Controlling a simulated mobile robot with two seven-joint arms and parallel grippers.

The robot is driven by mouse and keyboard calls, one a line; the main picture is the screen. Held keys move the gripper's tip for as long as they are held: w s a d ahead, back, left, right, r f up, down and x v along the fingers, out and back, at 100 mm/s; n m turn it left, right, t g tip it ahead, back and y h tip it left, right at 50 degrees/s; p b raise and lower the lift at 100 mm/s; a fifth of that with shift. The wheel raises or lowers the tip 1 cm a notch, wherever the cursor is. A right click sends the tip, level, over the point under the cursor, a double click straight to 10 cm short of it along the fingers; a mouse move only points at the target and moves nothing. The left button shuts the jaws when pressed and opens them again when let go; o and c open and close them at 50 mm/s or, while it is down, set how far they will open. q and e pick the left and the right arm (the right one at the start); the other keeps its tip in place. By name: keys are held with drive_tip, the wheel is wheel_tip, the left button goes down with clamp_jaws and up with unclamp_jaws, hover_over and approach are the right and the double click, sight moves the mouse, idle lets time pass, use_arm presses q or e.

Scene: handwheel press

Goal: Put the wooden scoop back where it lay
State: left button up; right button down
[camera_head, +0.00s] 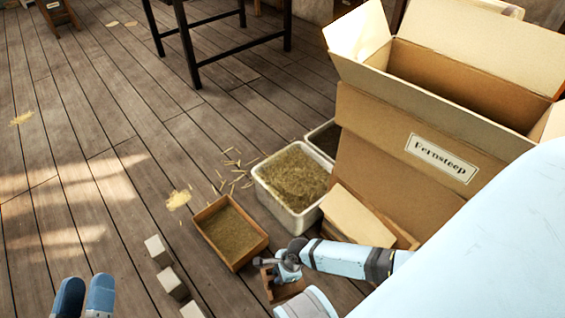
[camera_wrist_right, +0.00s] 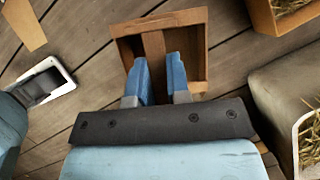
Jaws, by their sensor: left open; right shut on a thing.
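The wooden scoop (camera_head: 285,293) is a small open box of brown wood. In the head view it is at the bottom centre, partly hidden by my right gripper (camera_head: 275,268). In the right wrist view the scoop (camera_wrist_right: 163,21) is straight ahead, and the blue fingers of my right gripper (camera_wrist_right: 158,62) are shut on its central wooden bar. I cannot tell whether the scoop touches the floor. My left gripper (camera_head: 85,284) is open and empty at the bottom left of the head view, well away from the scoop.
A shallow wooden tray (camera_head: 262,243) of brown-green material and a white bin (camera_head: 268,200) of straw-like material stand close behind the scoop. Small pale blocks (camera_head: 158,250) lie left of the tray. A large cardboard box (camera_head: 360,130) stands at right. The left floor is mostly clear.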

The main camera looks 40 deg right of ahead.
wheel_tip(320, 180, down, 8)
drive_tip(key=b, duration=0.4)
drive_tip(key=shift+f, duration=0.2)
wheel_tip(320, 180, down, 3)
drive_tip(key=shift+b, duration=1.1)
use_arm(q)
drive_tip(key=w+a+f+m+b, duration=0.1)
drive_tip(key=w+f+m+b, duration=0.2)
drive_tip(key=f, duration=0.3)
drive_tip(key=shift+f+m+g, duration=0.15)
drive_tip(key=shift+m+g, duration=0.15)
drive_tip(key=shift+m, duration=0.5)
use_arm(e)
wheel_tip(320, 180, down, 5)
use_arm(q)
drive_tip(key=shift+a, duration=0.1)
use_arm(e)
drive_tip(key=shift+f, duration=0.1)
drive_tip(key=c, duration=1.1)
unclamp_jaws()
